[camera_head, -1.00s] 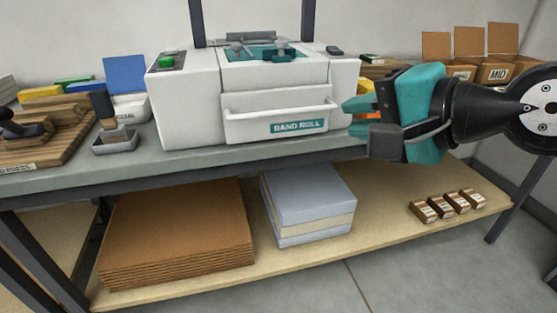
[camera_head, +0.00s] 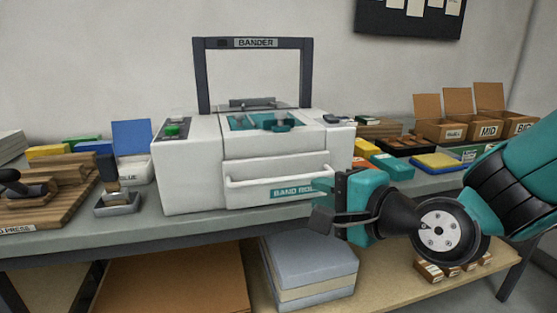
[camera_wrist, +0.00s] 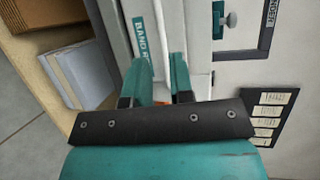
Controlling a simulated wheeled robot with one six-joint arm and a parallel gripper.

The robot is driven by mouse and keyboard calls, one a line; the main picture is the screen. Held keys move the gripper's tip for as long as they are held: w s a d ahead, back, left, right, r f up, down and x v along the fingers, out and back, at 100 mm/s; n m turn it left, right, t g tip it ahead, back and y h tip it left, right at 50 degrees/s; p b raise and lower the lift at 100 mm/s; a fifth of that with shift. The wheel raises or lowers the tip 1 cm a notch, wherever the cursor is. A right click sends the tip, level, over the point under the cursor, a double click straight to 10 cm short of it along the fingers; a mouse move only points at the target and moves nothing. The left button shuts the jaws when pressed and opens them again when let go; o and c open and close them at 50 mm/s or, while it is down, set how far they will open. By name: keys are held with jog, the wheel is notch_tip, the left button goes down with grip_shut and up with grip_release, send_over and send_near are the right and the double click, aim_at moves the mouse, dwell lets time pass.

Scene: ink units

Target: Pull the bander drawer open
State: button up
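The bander (camera_head: 185,180) is a white machine on the bench with a dark frame marked BANDER above it. Its drawer (camera_head: 250,198) has a white bar handle (camera_head: 265,180) and a teal BAND ROLL label, and looks closed. My gripper (camera_head: 325,203) is at the right end of the drawer front and covers part of the label. In the wrist view, my gripper (camera_wrist: 168,72) has its two teal fingers apart, with a pale strip showing between them. The label (camera_wrist: 142,38) is beside the left finger. Whether the fingers touch the handle cannot be told.
A grey tray with a brush (camera_head: 118,203) and a wooden press (camera_head: 50,200) stand left of the bander. Coloured pads and open cardboard boxes (camera_head: 445,130) stand to the right. Stacked sheets (camera_head: 310,265) lie on the lower shelf. The bench front edge runs below the drawer.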

aim_at(281, 181)
jog(key=p+x, duration=0.9)
jog(key=x, duration=0.3)
jog(key=shift+d+f+p, duration=0.1)
jog(key=shift+p, duration=0.3)
grip_shut()
